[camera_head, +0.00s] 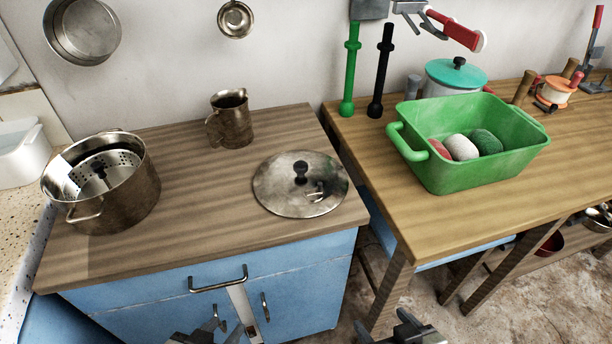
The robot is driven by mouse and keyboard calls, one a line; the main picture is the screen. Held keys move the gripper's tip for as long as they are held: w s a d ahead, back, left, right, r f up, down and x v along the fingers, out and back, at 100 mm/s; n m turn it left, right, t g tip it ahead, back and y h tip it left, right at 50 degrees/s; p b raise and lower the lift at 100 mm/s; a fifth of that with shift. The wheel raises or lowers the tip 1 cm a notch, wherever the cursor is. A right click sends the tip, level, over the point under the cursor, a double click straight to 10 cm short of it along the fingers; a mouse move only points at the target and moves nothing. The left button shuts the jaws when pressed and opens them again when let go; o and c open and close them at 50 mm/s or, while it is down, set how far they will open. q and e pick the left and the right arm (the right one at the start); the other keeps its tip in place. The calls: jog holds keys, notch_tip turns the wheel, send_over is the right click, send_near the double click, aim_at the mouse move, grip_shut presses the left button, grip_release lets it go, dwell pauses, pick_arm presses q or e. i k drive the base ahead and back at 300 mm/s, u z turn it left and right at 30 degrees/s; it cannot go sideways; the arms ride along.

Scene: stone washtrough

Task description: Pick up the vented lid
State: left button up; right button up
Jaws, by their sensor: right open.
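A perforated metal lid with a black knob (112,163), matching the vented lid, sits down inside a large steel pot (130,200) at the left of the brown counter. The pot's rim stands around it and hides part of its edge. A second, shiny round lid (280,192) with a black knob lies flat on the counter's right part; no row of holes shows in it. My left gripper (207,332) is at the bottom edge, low in front of the blue cabinet, partly cut off. My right gripper (405,328) is open at the bottom edge, right of the cabinet. Both are well away from the lids.
A metal jug (230,119) stands at the counter's back. The counter's middle is clear. A green tub (470,175) with several rounded items stands on the right wooden table (425,225), with a teal-lidded pot (455,75) behind. Cabinet handles (218,285) protrude in front.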

aim_at(280, 184)
jog(key=u, duration=2.65)
jog(key=k, duration=0.85)
jog(key=z, duration=1.15)
jog(key=i, duration=0.55)
jog(key=u, duration=0.05)
